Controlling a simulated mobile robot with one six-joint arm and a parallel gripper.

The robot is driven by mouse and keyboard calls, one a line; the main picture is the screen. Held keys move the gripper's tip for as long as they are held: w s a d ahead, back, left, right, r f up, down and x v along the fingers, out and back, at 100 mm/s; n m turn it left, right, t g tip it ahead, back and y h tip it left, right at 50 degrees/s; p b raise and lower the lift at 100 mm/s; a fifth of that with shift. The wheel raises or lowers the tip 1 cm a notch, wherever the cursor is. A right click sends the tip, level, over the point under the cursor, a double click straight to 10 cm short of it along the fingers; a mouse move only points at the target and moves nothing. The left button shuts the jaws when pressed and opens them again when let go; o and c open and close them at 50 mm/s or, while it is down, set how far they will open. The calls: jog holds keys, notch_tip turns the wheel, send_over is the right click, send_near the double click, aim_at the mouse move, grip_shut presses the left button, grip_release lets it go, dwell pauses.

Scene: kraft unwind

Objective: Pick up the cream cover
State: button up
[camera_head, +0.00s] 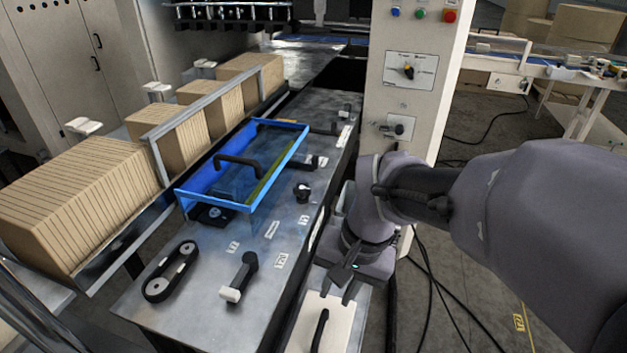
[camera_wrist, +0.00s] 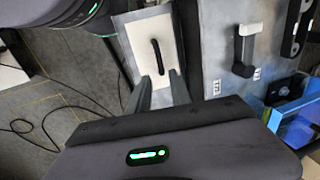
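The cream cover (camera_head: 303,327) is a flat pale panel with a black bar handle (camera_head: 320,331), low at the bottom middle of the head view. In the wrist view the cover (camera_wrist: 139,36) lies on a grey metal surface, its handle (camera_wrist: 156,56) at the middle. My gripper (camera_head: 337,295) points down over the cover's far end in the head view. In the wrist view its two fingers (camera_wrist: 158,76) are apart with nothing between them. The handle lies just beyond the fingertips, in line with the gap. The exact height above the cover is unclear.
A metal bench (camera_head: 215,290) to the left carries a blue-framed clear guard (camera_head: 184,199), a black lever with a pale end (camera_head: 239,277) and a belt unit (camera_head: 171,271). A control column (camera_head: 399,115) stands behind my gripper. Cables lie on the floor at right.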

jog(key=b, duration=0.6)
send_near(321, 326)
jog(key=f, duration=0.2)
jog(key=a+f, duration=0.1)
jog(key=f, duration=0.2)
jog(key=shift+f, duration=0.1)
jog(key=f+b, duration=0.1)
jog(key=f, duration=0.2)
jog(key=w+f+b, duration=0.1)
jog(key=f, duration=0.1)
jog(key=shift+a+f+b, duration=0.3)
jog(key=shift+a, duration=0.05)
jog(key=shift+s+r, duration=0.1)
jog(key=shift+r, duration=0.1)
grip_shut()
